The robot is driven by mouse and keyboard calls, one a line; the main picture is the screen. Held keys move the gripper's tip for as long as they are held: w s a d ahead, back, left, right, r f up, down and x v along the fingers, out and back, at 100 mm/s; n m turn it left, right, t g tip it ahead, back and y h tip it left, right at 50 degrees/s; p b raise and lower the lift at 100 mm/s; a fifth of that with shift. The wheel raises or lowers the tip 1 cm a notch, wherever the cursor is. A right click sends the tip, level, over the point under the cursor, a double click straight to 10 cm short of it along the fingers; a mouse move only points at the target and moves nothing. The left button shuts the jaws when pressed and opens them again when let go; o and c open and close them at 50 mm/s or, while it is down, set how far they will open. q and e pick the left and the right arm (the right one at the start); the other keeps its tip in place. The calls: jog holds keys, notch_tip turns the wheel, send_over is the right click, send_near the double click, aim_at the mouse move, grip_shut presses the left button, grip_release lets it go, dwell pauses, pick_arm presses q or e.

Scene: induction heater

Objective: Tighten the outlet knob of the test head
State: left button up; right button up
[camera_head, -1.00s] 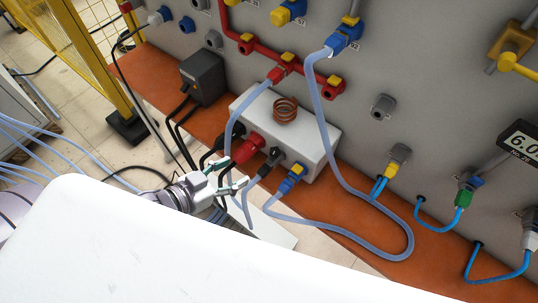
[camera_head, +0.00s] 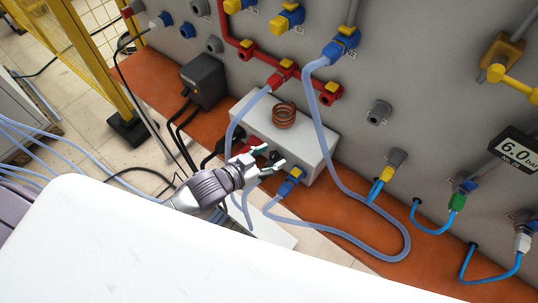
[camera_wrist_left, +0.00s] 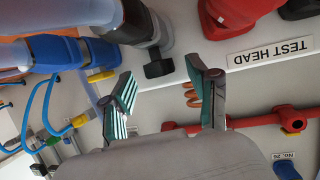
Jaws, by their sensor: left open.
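The test head (camera_head: 322,140) is a white box with a copper coil (camera_head: 284,115) on top, standing on the orange-brown ledge. Its front has black, red, dark grey and blue fittings. My left gripper (camera_head: 272,156) is open and empty in front of them, covering part of the red and dark grey ones. In the left wrist view the fingers (camera_wrist_left: 160,68) point at a small black knob (camera_wrist_left: 158,68) on the dark grey fitting (camera_wrist_left: 150,30). The knob shows between the fingertips; contact cannot be told. The "TEST HEAD" label (camera_wrist_left: 270,52) appears upside down. My right gripper is not in view.
The blue fitting with a yellow handle (camera_head: 290,181) is close beside the gripper. Pale hoses (camera_head: 318,110) loop around the box and over the ledge (camera_head: 430,245). A black box (camera_head: 204,78) stands left. A grey panel (camera_head: 420,70) with valves rises behind.

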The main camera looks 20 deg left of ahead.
pick_arm(q)
grip_shut()
jog(key=shift+w+a+r+m+g+h, duration=0.15)
jog(key=shift+m+g+h, duration=0.15)
jog(key=shift+m+h, duration=0.45)
jog(key=shift+a+m+g+h+b, duration=0.1)
jog(key=shift+m+g+h+b, duration=0.5)
jog(key=shift+m+h, duration=0.15)
grip_release()
